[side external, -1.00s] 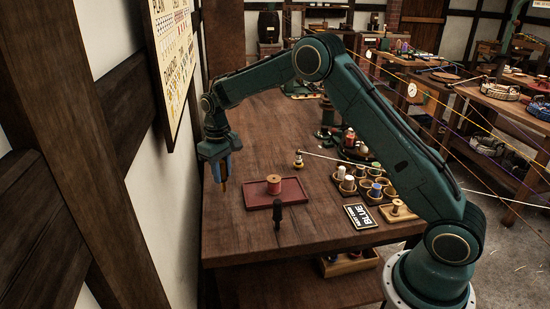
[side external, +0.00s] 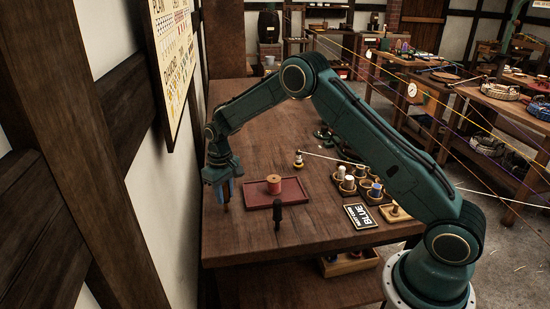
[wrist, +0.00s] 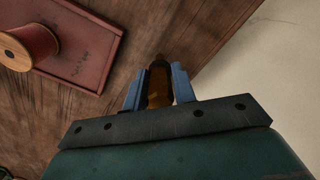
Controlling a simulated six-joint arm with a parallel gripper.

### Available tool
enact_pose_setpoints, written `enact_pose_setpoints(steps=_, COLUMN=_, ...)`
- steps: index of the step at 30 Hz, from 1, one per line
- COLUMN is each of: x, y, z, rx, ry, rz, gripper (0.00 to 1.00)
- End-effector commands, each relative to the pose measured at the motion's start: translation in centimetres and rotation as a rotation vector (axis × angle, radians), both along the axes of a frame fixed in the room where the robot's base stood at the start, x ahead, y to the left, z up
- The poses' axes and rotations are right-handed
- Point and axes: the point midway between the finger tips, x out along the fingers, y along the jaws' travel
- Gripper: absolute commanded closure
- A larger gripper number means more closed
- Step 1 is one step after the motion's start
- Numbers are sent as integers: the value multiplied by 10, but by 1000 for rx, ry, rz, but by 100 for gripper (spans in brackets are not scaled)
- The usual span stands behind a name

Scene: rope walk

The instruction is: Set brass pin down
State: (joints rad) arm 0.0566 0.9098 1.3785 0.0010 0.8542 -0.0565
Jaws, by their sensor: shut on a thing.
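The brass pin (wrist: 158,88) is a short brass-brown rod with a dark upper end, held between the blue fingers of my gripper (wrist: 158,85) in the wrist view. In the side view my gripper (side external: 224,192) is shut on it, pointing down near the left edge of the table, left of the red tray. The pin's lower end (side external: 226,206) shows just below the fingers, close to the tabletop. I cannot tell whether it touches the wood.
A red tray (side external: 293,203) holds a spool of reddish thread (side external: 273,184). A dark-handled tool (side external: 278,216) stands in front of it. A "BLUE" sign (side external: 358,216) and several spools in holders sit to the right. A wall borders the table's left side.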

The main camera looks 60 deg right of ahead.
Motion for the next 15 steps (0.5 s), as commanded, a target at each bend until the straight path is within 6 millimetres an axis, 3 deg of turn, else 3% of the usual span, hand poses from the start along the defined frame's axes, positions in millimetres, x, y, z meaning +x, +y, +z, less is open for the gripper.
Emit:
enact_pose_setpoints(steps=13, x=1, y=0, z=-3, rx=0, ry=-3, rz=0, gripper=100)
enact_pose_setpoints(steps=14, x=0, y=0, z=-3, rx=0, ry=-2, rz=0, gripper=68)
enact_pose_setpoints(steps=15, x=0, y=0, z=-3, rx=0, ry=-2, rz=0, gripper=60)
